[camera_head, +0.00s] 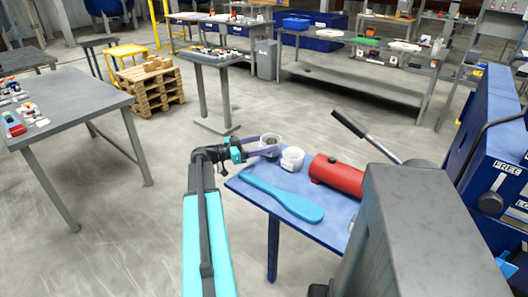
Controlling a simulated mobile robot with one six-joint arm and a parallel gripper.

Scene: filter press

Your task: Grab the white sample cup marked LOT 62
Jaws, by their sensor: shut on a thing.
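A pale cup with dark grey contents (270,140) stands near the far left corner of the blue table. My gripper (268,146) reaches in from the left, its purple fingers on either side of this cup and shut on it. A second, white cup or lidded tub (292,158) stands just right and nearer, apart from the fingers. No LOT marking is readable on either cup, so I cannot tell which is LOT 62. The lower part of the held cup is partly hidden by the near finger.
The blue table (322,231) also carries a light-blue paddle (283,197) and a red cylinder (338,176). A grey lever (366,135) and the big blue press (493,140) rise at right. A grey table (75,102) stands left; floor between is clear.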

